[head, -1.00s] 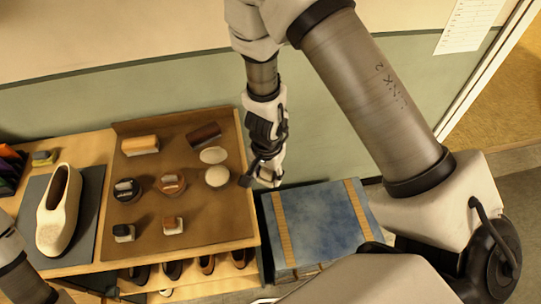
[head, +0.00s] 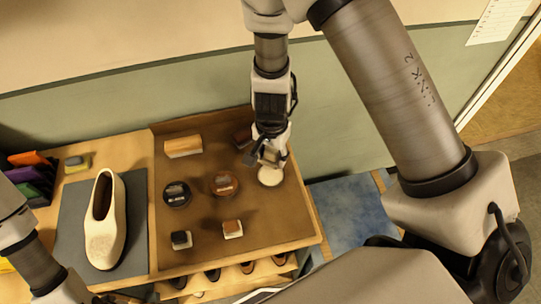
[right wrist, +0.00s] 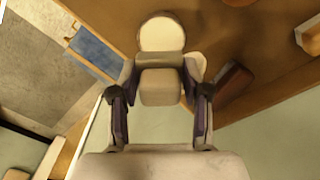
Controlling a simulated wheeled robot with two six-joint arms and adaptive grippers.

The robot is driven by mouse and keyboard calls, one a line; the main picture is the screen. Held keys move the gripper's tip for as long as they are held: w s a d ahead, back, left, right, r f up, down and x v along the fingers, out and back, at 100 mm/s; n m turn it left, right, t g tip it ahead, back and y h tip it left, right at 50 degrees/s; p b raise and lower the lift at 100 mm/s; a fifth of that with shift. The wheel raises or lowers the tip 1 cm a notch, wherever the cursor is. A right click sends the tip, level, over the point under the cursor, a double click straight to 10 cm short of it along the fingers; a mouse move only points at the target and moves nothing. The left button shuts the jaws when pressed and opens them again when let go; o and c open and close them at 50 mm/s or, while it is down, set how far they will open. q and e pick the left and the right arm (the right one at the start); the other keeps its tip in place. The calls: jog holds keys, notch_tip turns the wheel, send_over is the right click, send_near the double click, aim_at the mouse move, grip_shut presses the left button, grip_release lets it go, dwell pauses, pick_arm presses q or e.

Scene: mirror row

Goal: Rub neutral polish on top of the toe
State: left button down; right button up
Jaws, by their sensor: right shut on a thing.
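The cream shoe (head: 101,243) stands on a dark grey mat (head: 66,232) at the left, its toe towards me, with a duller patch on top of the toe. The pale round polish tin (head: 270,176) sits at the right of the brown tray. It also shows in the right wrist view (right wrist: 161,33). My right gripper (head: 268,157) is over the far edge of this tin. It is shut on a beige pad (right wrist: 160,85), whose end overlaps the tin; I cannot tell whether they touch. My left arm enters at the lower left; its fingertips cannot be made out.
The brown tray (head: 207,249) holds a black tin (head: 177,194), a brown tin (head: 224,184), brushes (head: 183,147) and two small daubers. Coloured folded cloths (head: 32,178) lie far left.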

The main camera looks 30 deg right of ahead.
aim_at(271, 176)
jog(key=shift+s+d+f, duration=0.1)
jog(key=shift+d, duration=0.05)
jog(key=f+b, duration=0.5)
jog(key=shift+w+a, duration=0.2)
jog(key=shift+a, duration=0.05)
jog(key=shift+d+f+b, duration=0.1)
jog(key=shift+f+b, duration=0.3)
jog(key=shift+f, duration=0.05)
jog(key=shift+s+f+b, duration=0.1)
jog(key=shift+f+b, duration=0.4)
dwell(1.2)
